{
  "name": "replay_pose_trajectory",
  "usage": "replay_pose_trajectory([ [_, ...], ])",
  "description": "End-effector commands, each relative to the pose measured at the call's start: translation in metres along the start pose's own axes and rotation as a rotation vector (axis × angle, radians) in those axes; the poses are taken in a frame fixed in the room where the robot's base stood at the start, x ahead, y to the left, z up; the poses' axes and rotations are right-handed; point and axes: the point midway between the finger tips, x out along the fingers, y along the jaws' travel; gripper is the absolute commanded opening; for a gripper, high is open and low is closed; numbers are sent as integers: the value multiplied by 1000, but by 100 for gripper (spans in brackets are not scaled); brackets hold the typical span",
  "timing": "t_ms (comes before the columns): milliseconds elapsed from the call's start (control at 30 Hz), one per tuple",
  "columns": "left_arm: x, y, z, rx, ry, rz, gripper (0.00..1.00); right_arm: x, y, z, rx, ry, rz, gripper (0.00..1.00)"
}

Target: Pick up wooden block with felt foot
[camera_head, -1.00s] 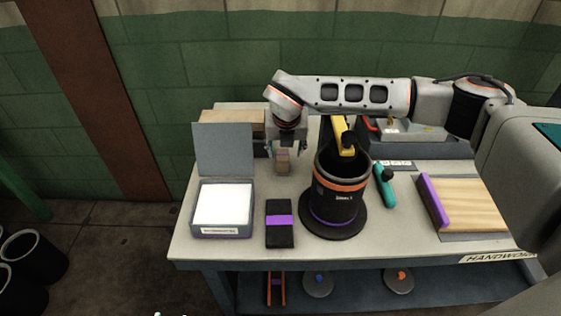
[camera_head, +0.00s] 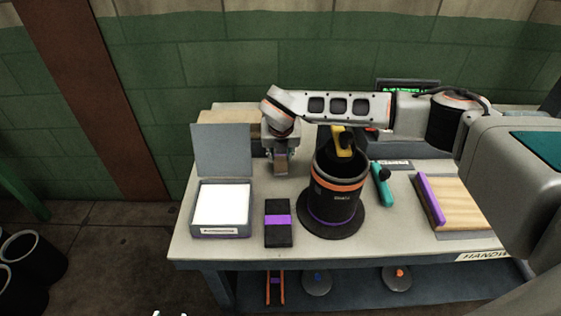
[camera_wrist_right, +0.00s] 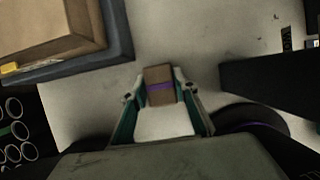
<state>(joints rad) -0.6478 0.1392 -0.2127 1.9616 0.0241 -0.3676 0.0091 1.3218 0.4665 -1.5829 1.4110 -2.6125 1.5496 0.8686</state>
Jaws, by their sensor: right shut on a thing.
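The wooden block (camera_head: 281,163) is small and brown with a purple band, and stands upright at the back of the table, left of the black cylinder. My right gripper (camera_head: 280,157) points down over it and is shut on it. In the right wrist view the block (camera_wrist_right: 160,86) sits between the two fingertips (camera_wrist_right: 162,98), its purple band across it. Its underside is hidden, so I cannot see a felt foot or tell whether it touches the table.
A black cylinder with an orange rim (camera_head: 337,190) stands close right of the gripper. An open grey box with a white inside (camera_head: 221,206) is at left front. A black case with a purple band (camera_head: 278,223), a teal tool (camera_head: 382,184) and a wooden board (camera_head: 462,203) lie nearby.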

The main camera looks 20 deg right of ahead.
Motion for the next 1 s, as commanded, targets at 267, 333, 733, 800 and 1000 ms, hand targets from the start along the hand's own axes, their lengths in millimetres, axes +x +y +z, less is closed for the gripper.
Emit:
replay_pose_trajectory([
  [267, 0, 0, 1, 0, -1, 0, 40, -4, 0, 2, 0, -1, 1, 7],
  [333, 0, 0, 1, 0, -1, 0, 40, -8, 0, 4, 1, -2, 1, 7],
  [733, 4, 1, 8, 0, -3, 0, 40, -83, 0, 36, 1, -7, 2, 7],
  [800, 5, 1, 10, 0, -3, 0, 40, -101, 0, 44, 1, -7, 2, 7],
  [1000, 7, 2, 13, -1, -4, 1, 40, -147, 0, 62, 1, -4, 1, 7],
])
